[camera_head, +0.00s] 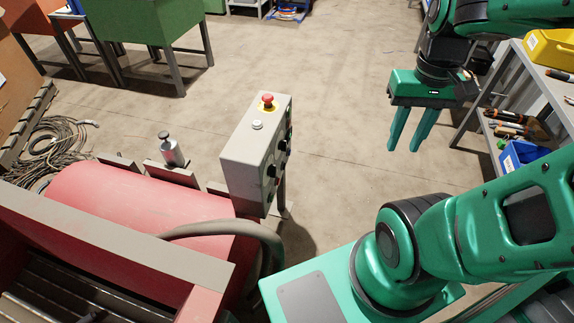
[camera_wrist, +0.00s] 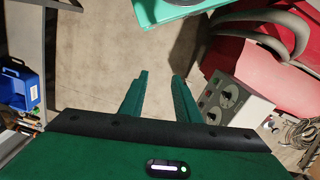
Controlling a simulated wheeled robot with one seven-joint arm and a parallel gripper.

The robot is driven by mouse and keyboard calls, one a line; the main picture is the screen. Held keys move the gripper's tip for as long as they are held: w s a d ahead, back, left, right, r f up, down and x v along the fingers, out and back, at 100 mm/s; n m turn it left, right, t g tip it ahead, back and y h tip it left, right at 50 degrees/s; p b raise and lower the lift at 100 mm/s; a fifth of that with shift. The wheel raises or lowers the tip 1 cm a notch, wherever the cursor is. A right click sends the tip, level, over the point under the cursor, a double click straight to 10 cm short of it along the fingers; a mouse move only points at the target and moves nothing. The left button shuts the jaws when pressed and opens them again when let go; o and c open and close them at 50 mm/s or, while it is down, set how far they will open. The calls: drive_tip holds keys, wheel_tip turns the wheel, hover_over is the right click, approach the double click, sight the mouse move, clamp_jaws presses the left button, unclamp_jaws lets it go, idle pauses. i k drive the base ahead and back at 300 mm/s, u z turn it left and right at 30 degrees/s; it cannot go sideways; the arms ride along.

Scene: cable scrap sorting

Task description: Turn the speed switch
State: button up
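A grey control box (camera_head: 247,150) stands on a post in the middle of the head view. In the wrist view that face shows two round dials with knobs (camera_wrist: 228,94), right of my fingers. I cannot read which knob is the speed switch. My gripper (camera_head: 411,138) is open and empty, pointing down, well right of the box and apart from it; its fingers also show in the wrist view (camera_wrist: 158,98).
A red machine with a drum (camera_head: 140,205) and a thick hose (camera_head: 225,228) adjoin the box on the left. A shelf with tools and a blue bin (camera_head: 522,154) is at the right. Bare floor (camera_head: 345,120) lies between box and gripper.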

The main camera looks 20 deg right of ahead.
sight(271, 170)
drive_tip(key=k, duration=0.95)
drive_tip(key=u, duration=0.75)
drive_tip(key=i, duration=0.55)
drive_tip(key=z, duration=0.3)
